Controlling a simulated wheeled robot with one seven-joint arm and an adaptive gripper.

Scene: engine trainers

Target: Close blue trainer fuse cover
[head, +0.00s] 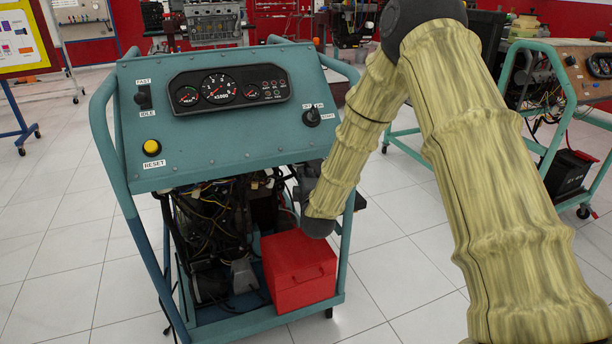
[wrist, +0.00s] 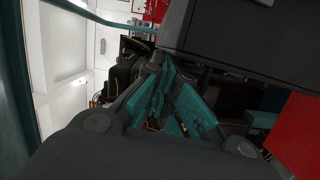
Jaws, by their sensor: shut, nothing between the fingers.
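The blue trainer (head: 215,130) stands in the middle of the head view, a teal frame with a sloped gauge panel above an open engine bay. My arm reaches down to its right side, and my gripper is mostly hidden there by the panel and my own wrist. In the wrist view, my gripper (wrist: 166,92) shows dark links and teal finger pads drawn together, with nothing visible between them. A large dark grey panel (wrist: 245,32) is close beyond the fingers at upper right; I cannot tell whether it is the fuse cover. I cannot pick out the fuse cover in the head view.
A red box (head: 298,272) sits on the trainer's lower shelf, just below my wrist. Loose wires and dark engine parts (head: 215,220) fill the bay. A teal frame tube (wrist: 14,90) runs along the wrist view's left edge. Another trainer (head: 565,75) stands at right.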

